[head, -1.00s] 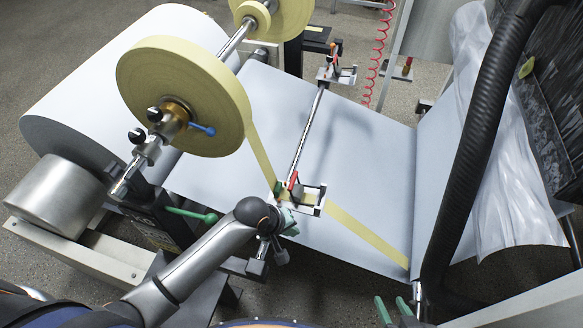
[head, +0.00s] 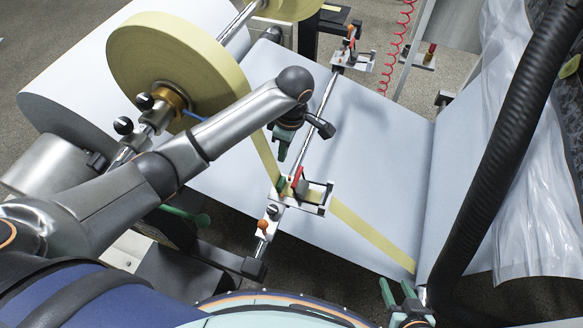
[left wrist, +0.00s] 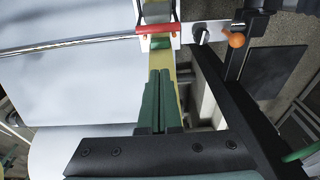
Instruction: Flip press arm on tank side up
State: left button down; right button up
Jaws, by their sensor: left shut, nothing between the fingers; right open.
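The near press arm, with a red part (head: 297,178), stands in a white bracket (head: 318,197) on the metal rod over the yellow strip (head: 365,235). In the left wrist view, its red bar (left wrist: 158,29) crosses the strip above my fingertips. My left gripper (head: 281,156) is shut and empty, above and just behind the bracket, apart from it as far as I can tell. Its green fingers also show in the left wrist view (left wrist: 161,75). A far press arm with a red part (head: 352,32) stands on its bracket (head: 350,60). My right gripper (head: 397,291) is open and empty at the bottom.
A large yellow roll (head: 165,75) feeds the strip. A white paper sheet (head: 350,150) spreads under the rod. An orange knob (head: 262,224) sits below the near bracket. A black hose (head: 505,150) runs down the right. A green lever (head: 185,215) is at left.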

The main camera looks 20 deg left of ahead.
aim_at(301, 185)
pick_arm(q)
jog(key=f, duration=0.3)
jog(key=a+f+b, duration=0.1)
jog(key=f, duration=0.2)
jog(key=f+b, duration=0.1)
jog(key=f, duration=0.3)
jog(key=shift+a, duration=0.15)
jog(key=shift+w+d+r+p, duration=0.1)
jog(key=shift+d+r+p, duration=0.05)
jog(key=shift+d+r, duration=0.35)
jog(key=shift+d+r+p, duration=0.15)
jog(key=shift+d+r, duration=0.1)
jog(key=shift+d, duration=0.35)
jog(key=shift+d+r, duration=0.35)
jog(key=shift+d, duration=0.25)
